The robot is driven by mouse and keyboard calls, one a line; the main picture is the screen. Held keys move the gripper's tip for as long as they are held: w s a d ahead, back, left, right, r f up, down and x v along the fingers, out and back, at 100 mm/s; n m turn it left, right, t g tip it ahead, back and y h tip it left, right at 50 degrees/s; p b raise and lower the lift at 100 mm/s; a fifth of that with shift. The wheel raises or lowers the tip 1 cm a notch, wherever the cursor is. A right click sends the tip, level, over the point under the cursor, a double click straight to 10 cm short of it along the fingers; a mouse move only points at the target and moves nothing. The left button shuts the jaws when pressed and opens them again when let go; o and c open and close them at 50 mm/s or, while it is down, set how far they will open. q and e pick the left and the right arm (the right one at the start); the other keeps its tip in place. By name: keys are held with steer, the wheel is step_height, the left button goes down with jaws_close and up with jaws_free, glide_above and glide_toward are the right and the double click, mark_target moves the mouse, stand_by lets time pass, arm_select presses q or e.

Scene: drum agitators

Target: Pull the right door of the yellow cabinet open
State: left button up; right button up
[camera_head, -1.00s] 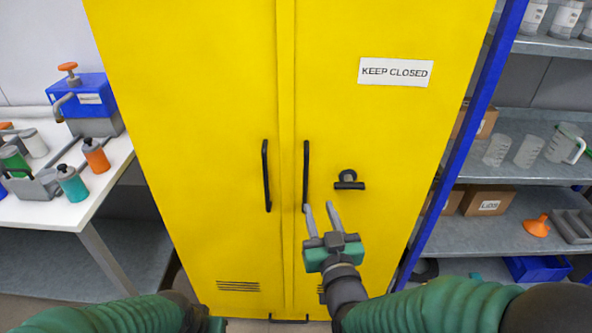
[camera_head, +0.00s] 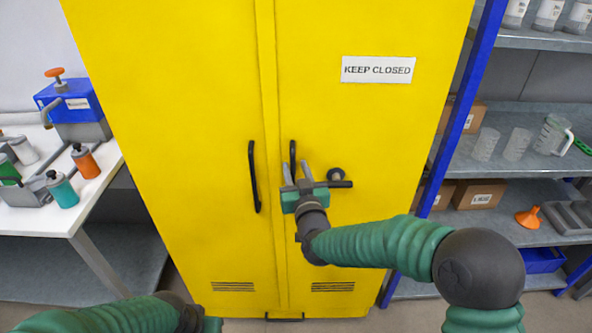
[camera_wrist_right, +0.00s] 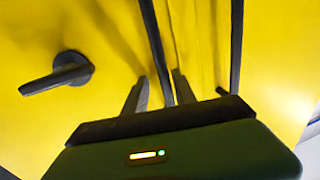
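The yellow cabinet (camera_head: 180,120) stands closed in front of me. Its right door (camera_head: 375,130) carries a vertical black handle (camera_head: 292,150) near the middle seam. My right gripper (camera_head: 296,170) is open in front of this handle and hides its lower part. In the right wrist view the handle (camera_wrist_right: 153,40) runs between the two spread fingers (camera_wrist_right: 158,92); I cannot tell whether either touches it. A black lever latch (camera_head: 338,178) sits to the right of the gripper. At the bottom edge only my left forearm and a cut-off green part show; the left fingers are hidden.
The left door has its own black handle (camera_head: 253,177), close to the right one. A white table (camera_head: 90,205) with bottles stands at the left. A shelf rack with a blue post (camera_head: 462,110) stands close to the cabinet's right side.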

steer(key=shift+s+a, duration=0.1)
steer(key=shift+a, duration=0.5)
jaws_close()
steer(key=shift+d, duration=0.1)
stand_by(0.5)
